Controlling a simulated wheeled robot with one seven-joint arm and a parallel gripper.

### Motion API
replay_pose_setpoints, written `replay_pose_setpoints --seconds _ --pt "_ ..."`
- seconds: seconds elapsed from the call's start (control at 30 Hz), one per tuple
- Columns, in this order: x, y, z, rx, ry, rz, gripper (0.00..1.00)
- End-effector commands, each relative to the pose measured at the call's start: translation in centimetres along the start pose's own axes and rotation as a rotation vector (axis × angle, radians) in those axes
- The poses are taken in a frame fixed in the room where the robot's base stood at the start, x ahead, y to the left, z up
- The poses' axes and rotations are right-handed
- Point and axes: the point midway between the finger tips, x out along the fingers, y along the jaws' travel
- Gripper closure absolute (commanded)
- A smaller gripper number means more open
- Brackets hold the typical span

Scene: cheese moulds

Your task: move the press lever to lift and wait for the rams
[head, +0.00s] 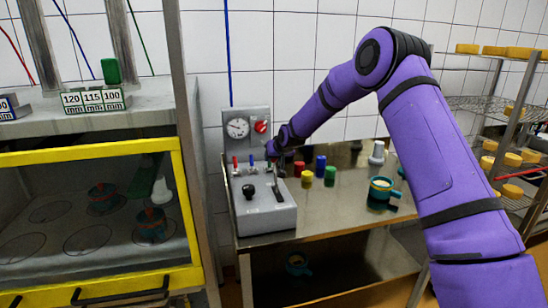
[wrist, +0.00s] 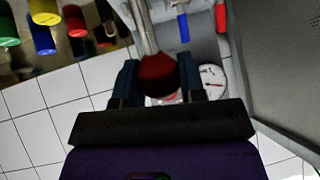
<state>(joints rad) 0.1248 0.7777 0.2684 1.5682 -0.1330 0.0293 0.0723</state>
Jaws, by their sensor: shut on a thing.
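The control box (head: 265,215) stands on the left end of the steel table, with small red, blue and green-tipped levers and a black knob on top. My gripper (head: 274,150) is over the box's back right part. In the wrist view, my gripper (wrist: 158,80) has its fingers on both sides of a dark red knob (wrist: 158,70) on a metal rod, and is shut on it. The rod's base and exact angle are hard to tell. The press cabinet (head: 90,150), with a yellow frame, is at left; teal moulds (head: 152,225) with red tops stand inside. The rams are not clearly seen.
A gauge panel (head: 246,130) with a red switch stands behind the box. Several coloured cylinders (head: 320,167), a teal mould (head: 381,190) and a white piece (head: 377,153) stand to its right. A rack with yellow cheeses (head: 505,160) is at far right. The table's front is clear.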

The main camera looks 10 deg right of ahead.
Motion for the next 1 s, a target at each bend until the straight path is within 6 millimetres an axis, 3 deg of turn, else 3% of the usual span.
replay_pose_setpoints --seconds 0.27,0.3,0.37,0.73,1.0 --pt "0.0 -0.3 -0.2 0.0 0.005 -0.004 1.0" --pt "0.0 -0.3 -0.2 0.0 0.005 -0.004 0.54" --pt "0.0 -0.3 -0.1 0.0 0.004 -0.003 0.4" --pt "-0.4 -0.1 -0.1 0.0 0.004 -0.001 0.39" --pt "-4.3 0.0 -0.2 0.0 0.005 0.0 0.39"
